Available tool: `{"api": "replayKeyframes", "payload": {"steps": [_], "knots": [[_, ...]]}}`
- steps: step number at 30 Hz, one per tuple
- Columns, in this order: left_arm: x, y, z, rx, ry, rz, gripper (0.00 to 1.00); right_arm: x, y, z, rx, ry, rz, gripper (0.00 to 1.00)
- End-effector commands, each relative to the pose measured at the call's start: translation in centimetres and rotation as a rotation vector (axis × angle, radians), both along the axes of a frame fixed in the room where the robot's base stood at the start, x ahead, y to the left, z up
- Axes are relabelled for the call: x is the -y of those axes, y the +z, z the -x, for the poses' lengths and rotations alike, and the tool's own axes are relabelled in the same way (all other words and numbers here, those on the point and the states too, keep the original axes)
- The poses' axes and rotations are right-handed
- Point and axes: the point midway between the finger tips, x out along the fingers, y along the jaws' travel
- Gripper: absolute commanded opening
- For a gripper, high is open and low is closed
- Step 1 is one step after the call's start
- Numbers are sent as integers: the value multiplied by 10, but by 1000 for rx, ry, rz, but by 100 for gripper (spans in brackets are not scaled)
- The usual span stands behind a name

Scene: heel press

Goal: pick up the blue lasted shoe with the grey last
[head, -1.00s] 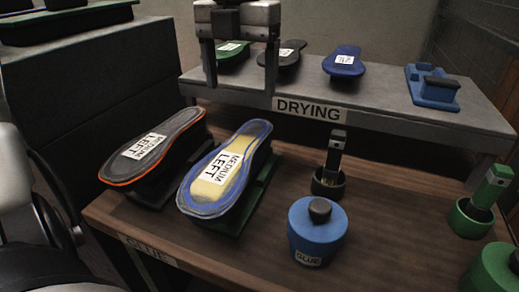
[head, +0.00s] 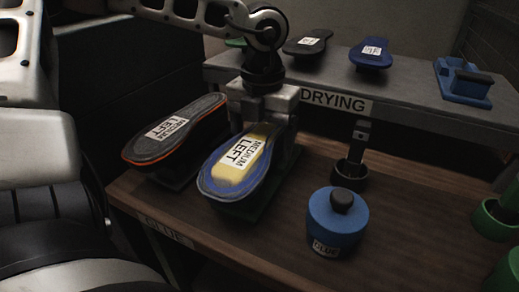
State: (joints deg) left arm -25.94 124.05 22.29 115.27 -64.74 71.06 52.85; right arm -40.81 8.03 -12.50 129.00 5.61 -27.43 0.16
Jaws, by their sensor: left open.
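The blue-rimmed shoe (head: 229,172) lies sole up on a dark green stand at the middle of the glue bench, with a yellow sole patch and a "MEDIUM LEFT" label. I cannot make out a grey last under it. My left gripper (head: 264,142) is open and points down over the far end of this shoe, one finger on each side. It hides that end. I cannot tell whether the fingers touch the shoe. A dark grey shoe with an orange rim (head: 172,139), also labelled "MEDIUM LEFT", lies close on the left. My right gripper is not in view.
A blue glue pot (head: 337,222) stands right of the shoe, with a brush in a dark holder (head: 351,172) behind it. The raised drying shelf (head: 410,110) behind holds several soles and a blue block (head: 464,86). Green items stand at the right edge.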

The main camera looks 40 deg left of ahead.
Motion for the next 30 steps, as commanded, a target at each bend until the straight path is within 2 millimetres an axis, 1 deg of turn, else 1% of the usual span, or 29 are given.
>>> {"api": "replayKeyframes", "payload": {"steps": [1,3,11,12,14,15,17,18,26,30], "knots": [[0,-7,0,-3,0,1,80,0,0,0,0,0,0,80],[0,-12,0,-1,-1,1,80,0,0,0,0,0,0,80],[0,-13,0,1,0,1,80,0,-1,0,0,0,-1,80],[0,-13,0,1,0,1,69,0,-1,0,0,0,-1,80],[0,-13,0,1,0,1,52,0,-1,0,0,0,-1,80],[0,-13,0,1,0,1,41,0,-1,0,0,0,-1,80],[0,-13,0,1,0,0,24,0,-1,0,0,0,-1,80],[0,-13,0,1,0,0,22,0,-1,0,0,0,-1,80],[0,-10,-1,4,-1,0,23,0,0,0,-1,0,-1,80],[0,-3,-1,5,0,0,23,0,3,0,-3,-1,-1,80]]}}
